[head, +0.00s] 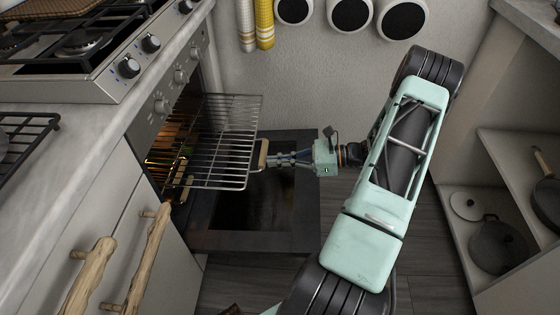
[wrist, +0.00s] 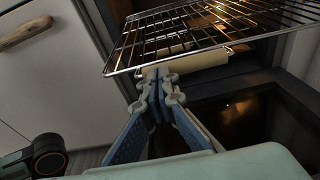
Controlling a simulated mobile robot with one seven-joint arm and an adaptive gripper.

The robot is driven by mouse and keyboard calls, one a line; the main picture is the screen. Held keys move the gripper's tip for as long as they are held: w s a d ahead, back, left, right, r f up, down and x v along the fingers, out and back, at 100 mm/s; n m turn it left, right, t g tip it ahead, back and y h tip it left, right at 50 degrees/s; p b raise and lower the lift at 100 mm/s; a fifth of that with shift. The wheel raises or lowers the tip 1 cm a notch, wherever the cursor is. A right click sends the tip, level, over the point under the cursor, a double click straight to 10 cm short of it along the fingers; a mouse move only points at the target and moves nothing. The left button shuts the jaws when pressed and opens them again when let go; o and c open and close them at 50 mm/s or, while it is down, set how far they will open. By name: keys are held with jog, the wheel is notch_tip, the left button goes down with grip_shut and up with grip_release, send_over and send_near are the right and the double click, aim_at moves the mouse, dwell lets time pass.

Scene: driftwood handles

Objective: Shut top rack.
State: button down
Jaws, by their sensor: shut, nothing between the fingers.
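The top rack (head: 225,142) is a wire rack pulled out of the lit oven, above the open oven door (head: 302,200). A pale wooden handle (head: 263,153) is at its front edge. In the wrist view the rack (wrist: 215,30) spans the top, with the handle (wrist: 200,62) below its front bar. My gripper (head: 272,159) is shut and empty at the rack's front. In the wrist view its fingertips (wrist: 158,82) are at the handle's left part; I cannot tell whether they touch it. The rack's back part is hidden inside the oven.
The open door lies flat below the rack. A cabinet with driftwood handles (head: 92,275) is at the left, under the stove (head: 75,65). Open shelves with pans (head: 497,245) stand at the right.

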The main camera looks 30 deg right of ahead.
aim_at(182, 158)
jog(key=r+x, duration=0.2)
jog(key=x, duration=0.7)
jog(key=r+p+x, duration=0.1)
jog(key=r+x, duration=0.1)
jog(key=x, duration=0.8)
jog(key=a+r+p+x, duration=0.1)
jog(key=x, duration=0.9)
jog(key=shift+w+a+r, duration=0.1)
jog(key=shift+w+r, duration=0.2)
jog(key=shift+r, duration=0.1)
jog(key=shift+s+d+r, duration=0.1)
jog(key=shift+s+d, duration=0.1)
jog(key=shift+d, duration=0.15)
jog(key=p+v, duration=0.3)
jog(key=v, duration=1)
jog(key=shift+d, duration=0.15)
